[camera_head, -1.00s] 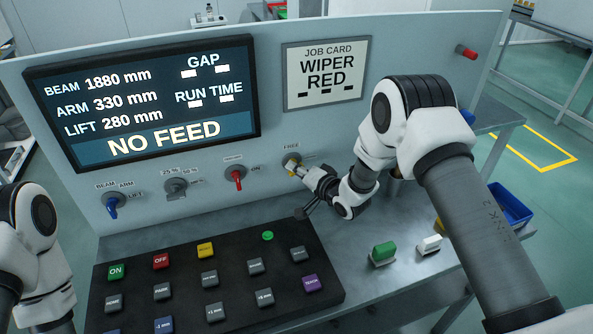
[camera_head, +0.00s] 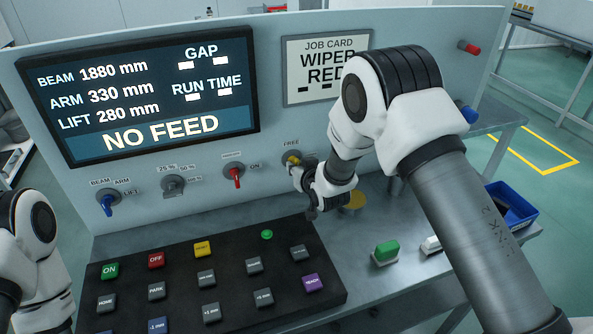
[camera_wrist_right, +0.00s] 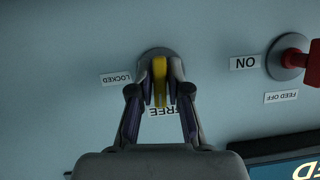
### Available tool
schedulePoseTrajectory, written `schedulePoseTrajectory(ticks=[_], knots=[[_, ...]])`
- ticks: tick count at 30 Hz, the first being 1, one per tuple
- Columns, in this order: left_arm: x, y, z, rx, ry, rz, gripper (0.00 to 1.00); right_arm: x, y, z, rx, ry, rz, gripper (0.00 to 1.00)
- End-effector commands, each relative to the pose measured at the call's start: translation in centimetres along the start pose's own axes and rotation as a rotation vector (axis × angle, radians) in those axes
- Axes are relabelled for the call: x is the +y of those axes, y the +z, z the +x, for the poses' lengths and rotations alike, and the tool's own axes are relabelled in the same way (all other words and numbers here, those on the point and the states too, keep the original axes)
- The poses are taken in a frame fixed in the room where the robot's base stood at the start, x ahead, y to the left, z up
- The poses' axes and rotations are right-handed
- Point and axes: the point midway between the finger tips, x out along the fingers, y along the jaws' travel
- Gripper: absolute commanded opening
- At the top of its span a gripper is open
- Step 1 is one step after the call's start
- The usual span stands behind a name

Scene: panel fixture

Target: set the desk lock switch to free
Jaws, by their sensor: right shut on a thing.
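The desk lock switch is a yellow handle (camera_head: 291,160) on a round grey plate on the panel, right of the red switch. It also shows in the wrist view (camera_wrist_right: 159,76), where it lines up with the FREE label (camera_wrist_right: 164,111); the LOCKED label (camera_wrist_right: 116,79) is off to the left. My right gripper (camera_head: 295,169) is shut on the yellow handle, with one finger on each side of it in the wrist view (camera_wrist_right: 160,88). Part of the plate is hidden by the fingers. My left arm shows at the left edge; its gripper is out of view.
A red switch (camera_head: 236,175), a grey knob (camera_head: 173,185) and a blue switch (camera_head: 107,204) sit left on the same panel. A black keypad (camera_head: 225,300) lies below. A green button block (camera_head: 386,251) and a blue bin (camera_head: 512,206) are at the right.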

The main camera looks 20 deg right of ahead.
Motion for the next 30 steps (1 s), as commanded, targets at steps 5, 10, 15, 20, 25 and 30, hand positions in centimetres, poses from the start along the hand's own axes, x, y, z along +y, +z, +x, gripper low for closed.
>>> schedulePoseTrajectory(ticks=[5, 10, 15, 20, 25, 30], knots=[[0.0, 0.0, 0.53, 0.0, 0.0, 0.0, 0.81, -0.03, -0.04, 0.06, 0.004, 0.027, -0.066, 0.0], [0.0, 0.0, 0.65, 0.0, 0.0, 0.0, 0.81, -0.02, -0.09, 0.03, 0.003, 0.04, -0.097, 0.0], [0.0, 0.0, 0.66, 0.0, 0.0, 0.0, 0.81, -0.01, -0.13, 0.02, 0.003, 0.043, -0.105, 0.0], [0.0, 0.0, 0.65, 0.0, 0.0, 0.0, 0.81, -0.01, -0.14, 0.02, 0.003, 0.043, -0.105, 0.0], [0.0, 0.0, 0.65, 0.0, 0.0, 0.0, 0.81, -0.01, -0.14, 0.02, 0.003, 0.043, -0.104, 0.38], [0.0, 0.0, 0.65, 0.0, 0.0, 0.0, 0.81, -0.01, -0.08, 0.01, 0.002, 0.043, -0.104, 0.38]])
